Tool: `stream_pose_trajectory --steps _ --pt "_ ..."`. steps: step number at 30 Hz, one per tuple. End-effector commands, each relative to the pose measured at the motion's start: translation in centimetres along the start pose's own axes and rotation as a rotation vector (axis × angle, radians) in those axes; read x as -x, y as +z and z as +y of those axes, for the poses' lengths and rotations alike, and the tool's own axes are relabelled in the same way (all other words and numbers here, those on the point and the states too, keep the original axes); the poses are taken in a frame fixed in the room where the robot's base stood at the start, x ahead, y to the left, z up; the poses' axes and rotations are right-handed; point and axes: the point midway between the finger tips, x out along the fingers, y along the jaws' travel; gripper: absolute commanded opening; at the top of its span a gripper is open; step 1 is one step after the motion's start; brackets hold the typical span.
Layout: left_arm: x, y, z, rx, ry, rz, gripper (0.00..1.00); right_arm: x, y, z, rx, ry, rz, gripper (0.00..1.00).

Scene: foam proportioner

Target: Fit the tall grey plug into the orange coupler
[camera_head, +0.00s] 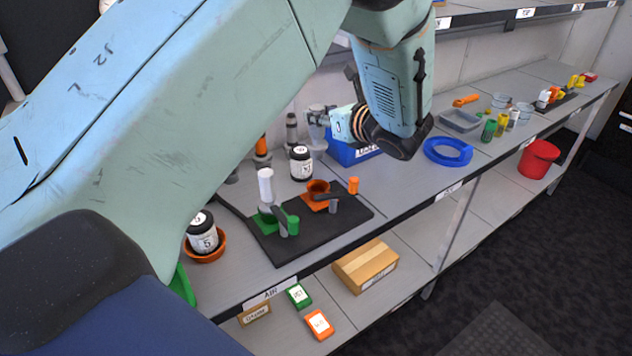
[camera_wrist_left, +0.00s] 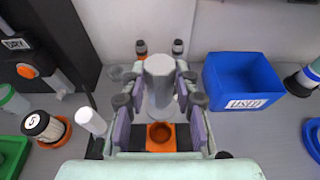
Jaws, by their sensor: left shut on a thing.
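The tall grey plug (camera_wrist_left: 158,78) is between the fingers of my left gripper (camera_wrist_left: 160,100), which is shut on it, in the left wrist view. The orange coupler (camera_wrist_left: 160,134) shows just below the plug in that view; I cannot tell the gap between them. In the head view the orange coupler (camera_head: 318,188) sits on a black mat, its cup open at the top. My left gripper (camera_head: 320,118) is above and behind it there, partly hidden by my wrist. My right gripper is not in view.
A green coupler (camera_head: 268,217) with a white plug (camera_head: 265,185) stands left of the orange one on the black mat (camera_head: 345,217). A black-and-white jar (camera_head: 301,163) is behind.

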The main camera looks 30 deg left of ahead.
Motion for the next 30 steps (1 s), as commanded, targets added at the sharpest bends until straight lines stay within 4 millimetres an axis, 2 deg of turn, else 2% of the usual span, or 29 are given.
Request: stream_pose_trajectory --steps 4,9,14,21,28,29,30 --pt "-0.6 -3.0 0.1 -0.006 0.002 0.002 0.0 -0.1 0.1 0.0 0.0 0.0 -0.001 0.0" --pt "-1.2 -5.1 0.0 -0.003 0.0 0.0 0.0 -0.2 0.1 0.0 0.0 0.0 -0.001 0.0" --pt "-1.5 -6.0 0.0 -0.003 0.001 0.001 0.0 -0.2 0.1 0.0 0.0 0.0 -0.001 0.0" --pt "-2.6 -8.9 0.1 -0.003 0.002 0.001 0.0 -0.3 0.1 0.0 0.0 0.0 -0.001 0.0" --pt "-2.8 -9.0 0.1 -0.002 0.001 0.0 0.0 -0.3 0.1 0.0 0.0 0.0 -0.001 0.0" --pt "-2.8 -9.0 0.1 -0.002 0.002 0.001 0.31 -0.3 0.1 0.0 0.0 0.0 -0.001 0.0" --pt "-2.8 -9.0 0.1 -0.002 0.001 0.001 0.35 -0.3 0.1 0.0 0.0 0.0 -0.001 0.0"
